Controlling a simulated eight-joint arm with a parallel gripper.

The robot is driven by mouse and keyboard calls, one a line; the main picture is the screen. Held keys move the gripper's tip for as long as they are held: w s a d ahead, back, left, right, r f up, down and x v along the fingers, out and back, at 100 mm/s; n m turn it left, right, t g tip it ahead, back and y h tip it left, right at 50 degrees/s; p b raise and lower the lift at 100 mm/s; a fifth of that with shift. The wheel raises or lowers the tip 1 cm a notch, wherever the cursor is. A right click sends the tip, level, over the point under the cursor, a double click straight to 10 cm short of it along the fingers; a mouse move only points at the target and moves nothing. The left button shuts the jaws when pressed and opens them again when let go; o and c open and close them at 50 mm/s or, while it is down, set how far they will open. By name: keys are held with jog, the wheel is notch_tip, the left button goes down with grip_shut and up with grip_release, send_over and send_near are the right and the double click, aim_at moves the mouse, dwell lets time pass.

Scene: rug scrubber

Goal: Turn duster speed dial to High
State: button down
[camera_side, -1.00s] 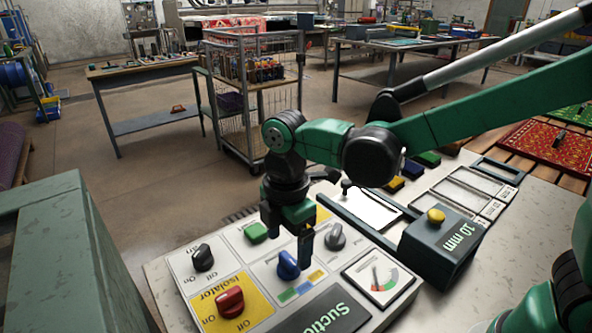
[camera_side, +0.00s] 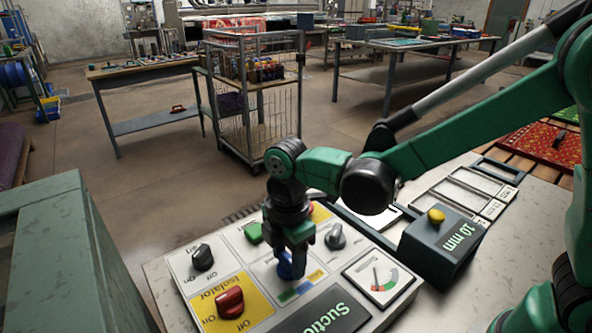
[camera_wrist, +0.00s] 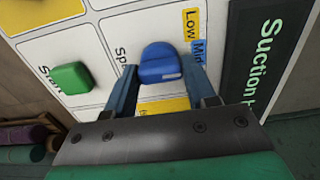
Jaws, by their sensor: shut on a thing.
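The blue speed dial (camera_wrist: 161,62) sits on the white control panel (camera_side: 210,275), between the blue-grey fingers of my gripper (camera_wrist: 163,76). The fingers stand on either side of the dial, shut on it. In the wrist view, yellow and blue labels reading "Low" and "Mid" lie just above and right of the dial. A further yellow label is below it, partly hidden by my gripper. In the side view, my gripper (camera_side: 292,262) points down over the dial and hides much of it. The dial's exact pointing direction is hard to tell.
Close by on the panel are a green button (camera_side: 253,232), a grey dial (camera_side: 336,237), a black knob (camera_side: 203,257), a red isolator knob (camera_side: 230,302) and a gauge (camera_side: 377,279).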

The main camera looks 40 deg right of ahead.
aim_at(289, 258)
jog(key=shift+m, duration=0.4)
jog(key=m, duration=0.3)
jog(key=shift+m, duration=2)
jog(key=shift+c, duration=1.4)
grip_release()
jog(key=shift+r, duration=0.15)
jog(key=shift+r, duration=2.7)
